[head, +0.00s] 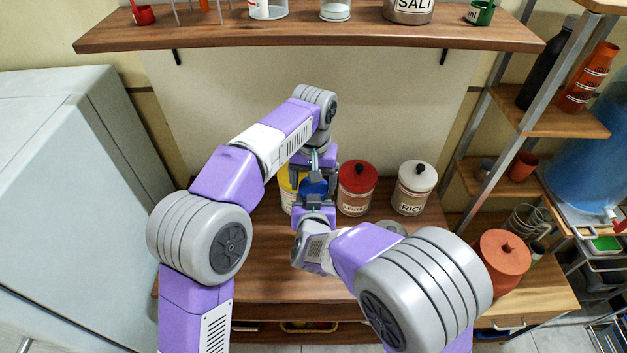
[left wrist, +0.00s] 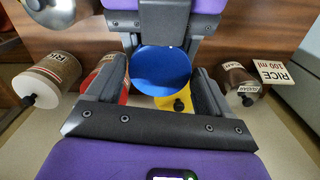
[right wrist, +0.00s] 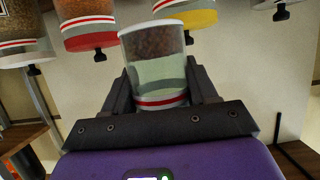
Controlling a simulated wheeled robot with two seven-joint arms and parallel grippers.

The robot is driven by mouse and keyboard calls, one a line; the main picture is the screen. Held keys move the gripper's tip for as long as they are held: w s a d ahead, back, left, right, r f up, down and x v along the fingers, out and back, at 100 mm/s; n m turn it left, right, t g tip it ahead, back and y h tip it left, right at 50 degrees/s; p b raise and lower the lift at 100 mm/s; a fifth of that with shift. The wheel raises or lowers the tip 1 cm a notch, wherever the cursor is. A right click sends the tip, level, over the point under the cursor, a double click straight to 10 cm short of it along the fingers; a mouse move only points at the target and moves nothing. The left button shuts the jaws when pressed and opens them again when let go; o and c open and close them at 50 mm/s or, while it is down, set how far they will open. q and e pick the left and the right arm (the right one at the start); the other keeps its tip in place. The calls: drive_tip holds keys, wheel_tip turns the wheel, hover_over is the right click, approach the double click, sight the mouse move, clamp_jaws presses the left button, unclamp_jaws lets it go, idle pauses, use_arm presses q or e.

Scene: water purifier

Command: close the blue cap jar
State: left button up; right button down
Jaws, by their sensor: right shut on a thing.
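The blue cap (head: 313,187) shows between my two grippers in the head view. In the left wrist view the round blue cap (left wrist: 160,72) lies between the spread fingers of my left gripper (left wrist: 160,80), which comes from above. My right gripper (right wrist: 158,85) is shut on a clear jar (right wrist: 155,50) with brown contents and a red-striped band. The right wrist picture is upside down, and the jar's capped end is hidden behind the gripper. I cannot tell whether the cap is seated on the jar.
Behind the grippers stand a yellow-lidded jar (head: 287,183), a red-lidded jar (head: 356,188) and a white-lidded rice jar (head: 413,187). A shelf (head: 310,35) runs above. A grey cabinet (head: 75,190) is at left and an orange container (head: 503,263) at right.

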use_arm(q)
drive_tip(key=shift+o, duration=1.4)
wheel_tip(320, 180, up, 12)
